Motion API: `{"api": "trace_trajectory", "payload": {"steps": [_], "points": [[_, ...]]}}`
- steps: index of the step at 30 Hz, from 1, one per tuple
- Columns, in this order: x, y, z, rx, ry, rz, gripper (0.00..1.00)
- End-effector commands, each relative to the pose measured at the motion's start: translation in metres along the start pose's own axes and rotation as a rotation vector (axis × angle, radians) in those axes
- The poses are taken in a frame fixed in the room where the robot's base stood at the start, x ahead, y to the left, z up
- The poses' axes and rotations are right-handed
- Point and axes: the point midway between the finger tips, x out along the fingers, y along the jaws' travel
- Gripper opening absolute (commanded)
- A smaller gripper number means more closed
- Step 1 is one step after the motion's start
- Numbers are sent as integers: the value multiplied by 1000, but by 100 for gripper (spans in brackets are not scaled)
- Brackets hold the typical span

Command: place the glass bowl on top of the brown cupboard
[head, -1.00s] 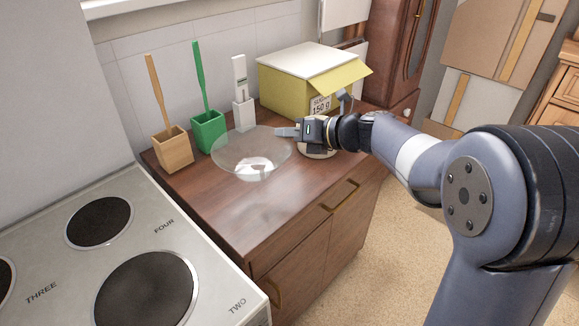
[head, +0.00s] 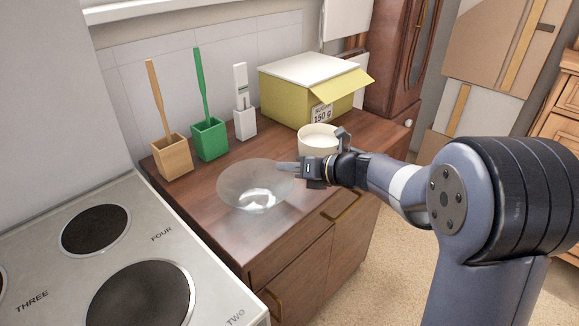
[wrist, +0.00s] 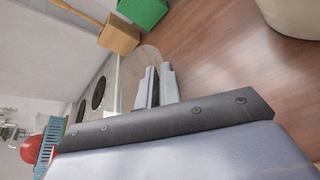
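The clear glass bowl (head: 240,188) is over the front left part of the low brown cupboard's top (head: 215,240). I cannot tell whether its base touches the wood. My gripper (head: 283,167) is at the bowl's right rim, its fingers pointing left. In the wrist view the fingers of my gripper (wrist: 157,88) are close together on the rim of the glass bowl (wrist: 138,62), which is hard to make out there.
A cream pot (head: 318,138) stands just behind my gripper. A yellow box (head: 290,97), a white holder (head: 244,124), a green holder (head: 209,140) and a wooden holder (head: 172,158) line the back. A stove (head: 75,270) adjoins the left side.

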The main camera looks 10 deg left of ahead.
Motion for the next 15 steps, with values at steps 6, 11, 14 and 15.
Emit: {"api": "trace_trajectory", "payload": {"steps": [6,11,14,15], "points": [[0,0,0,0,1,0,24],[0,0,0,0,1,0,25],[0,1,1,0,0,0,25],[-1,2,3,0,0,0,25]]}}
